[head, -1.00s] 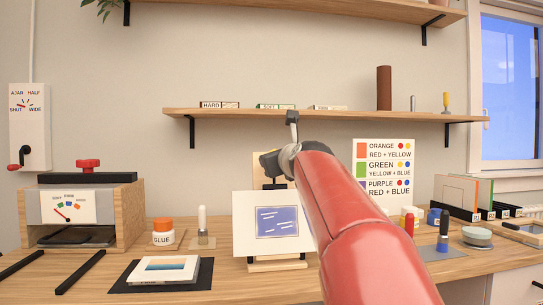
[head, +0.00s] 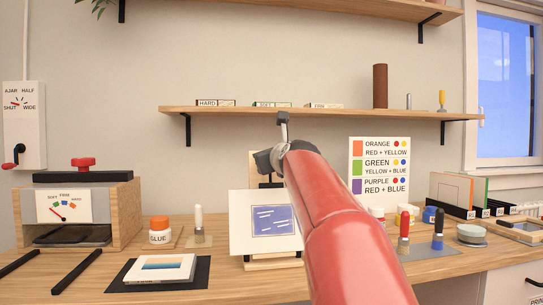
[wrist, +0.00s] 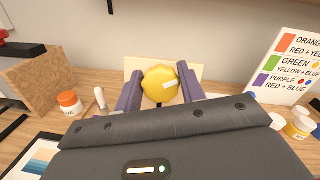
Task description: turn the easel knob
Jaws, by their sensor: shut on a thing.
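The easel (head: 254,170) is pale wood and stands on the desk near the middle of the head view. A white sheet with a blue picture (head: 240,238) rests on it. In the wrist view the easel's yellow round knob (wrist: 158,75) has a scalloped rim and a white mark pointing right. My gripper (wrist: 160,88) has its two purple-grey fingers on either side of the knob, shut on it. In the head view my gripper (head: 268,163) is at the easel's upper part, and the knob is hidden behind it and my red arm.
A glue pot (head: 160,232) and a white-handled brush (head: 198,222) stand left of the easel. A wooden box with a dial (head: 65,207) is farther left. A colour-mixing poster (head: 380,145) hangs behind at right. A wall shelf (head: 340,112) runs above.

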